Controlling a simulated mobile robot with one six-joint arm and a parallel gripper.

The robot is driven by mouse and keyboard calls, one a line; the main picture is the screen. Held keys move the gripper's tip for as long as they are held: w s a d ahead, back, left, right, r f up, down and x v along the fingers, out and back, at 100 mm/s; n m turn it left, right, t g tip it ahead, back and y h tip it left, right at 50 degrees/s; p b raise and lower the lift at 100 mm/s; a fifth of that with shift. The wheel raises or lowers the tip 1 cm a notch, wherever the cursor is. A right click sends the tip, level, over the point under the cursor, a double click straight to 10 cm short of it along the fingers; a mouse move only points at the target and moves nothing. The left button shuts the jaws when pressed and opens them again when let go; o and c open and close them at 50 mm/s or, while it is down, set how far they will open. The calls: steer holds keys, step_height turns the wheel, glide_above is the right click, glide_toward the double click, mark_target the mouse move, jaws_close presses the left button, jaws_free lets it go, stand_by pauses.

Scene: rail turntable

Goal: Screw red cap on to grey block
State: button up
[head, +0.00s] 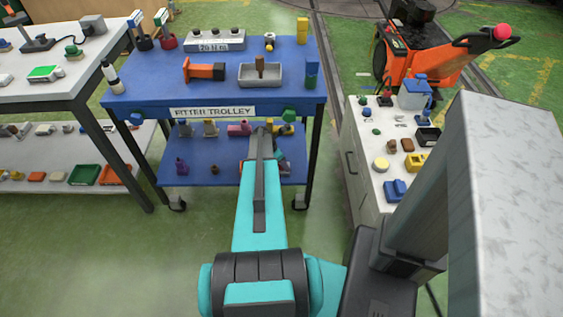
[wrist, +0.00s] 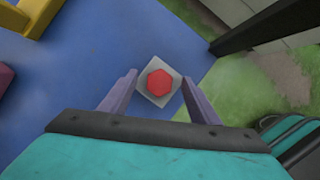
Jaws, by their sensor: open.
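The red cap (wrist: 159,84) is hexagonal and sits over the top of the grey block (wrist: 158,69), seen from above in the wrist view. The block's square top shows as a diamond around the cap. I cannot tell how far the cap is threaded on. My gripper (wrist: 159,77) is open, with one purple finger on each side of the block and cap. Gaps show between the fingers and the block. In the head view my arm reaches to the lower shelf of the blue trolley and hides most of the gripper area; I cannot make out the block clearly there.
The block stands near the edge of the blue lower shelf (head: 208,171), with green floor beyond. A yellow part (wrist: 28,17) and a purple part (wrist: 5,76) lie to the left. A dark trolley leg (wrist: 262,24) stands at upper right. The trolley's top (head: 150,98) overhangs the shelf.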

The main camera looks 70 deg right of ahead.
steer(key=c, duration=1.3)
steer(key=shift+c, duration=0.2)
steer(key=shift+m, duration=0.3)
steer(key=m+g+y, duration=0.1)
steer(key=m, duration=0.3)
steer(key=shift+d+p, duration=0.15)
steer(key=shift+p, duration=0.2)
steer(key=shift+m+g+y, duration=0.3)
steer(key=shift+m+y, duration=0.2)
steer(key=shift+m, duration=0.3)
